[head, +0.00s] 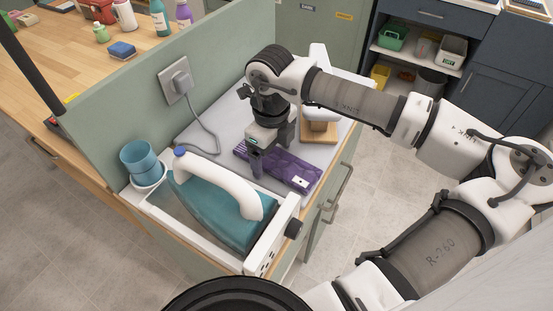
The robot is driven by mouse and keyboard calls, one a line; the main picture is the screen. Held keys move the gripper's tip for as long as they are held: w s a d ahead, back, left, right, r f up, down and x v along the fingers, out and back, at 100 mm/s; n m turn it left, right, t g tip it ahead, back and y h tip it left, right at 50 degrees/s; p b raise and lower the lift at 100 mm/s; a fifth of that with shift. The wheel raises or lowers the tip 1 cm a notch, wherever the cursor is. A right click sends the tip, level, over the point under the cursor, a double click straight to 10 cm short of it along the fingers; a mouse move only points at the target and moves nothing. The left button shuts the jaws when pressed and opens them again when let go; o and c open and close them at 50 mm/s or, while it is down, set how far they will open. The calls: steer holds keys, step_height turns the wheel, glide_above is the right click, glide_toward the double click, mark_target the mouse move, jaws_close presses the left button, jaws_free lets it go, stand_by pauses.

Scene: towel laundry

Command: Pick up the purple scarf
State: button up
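The purple scarf (295,173) lies folded into a flat, patterned bundle on the light grey top of the cabinet, with a small white tag on its right part. My gripper (271,160) points down over the left part of the scarf. Its fingers look spread apart, one at the near side of the scarf and one toward the far side. The far fingertip is hard to make out, and I cannot tell whether either finger touches the cloth. The scarf lies flat and does not look lifted.
A teal iron (222,207) with a white handle stands in front of the scarf. A blue cup (140,160) stands left of it. A green partition (150,100) with a plug and cord rises behind. A wooden block (318,132) is close right of the gripper.

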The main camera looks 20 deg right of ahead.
steer(key=c, duration=0.9)
steer(key=shift+r, duration=0.1)
steer(key=shift+c, duration=0.2)
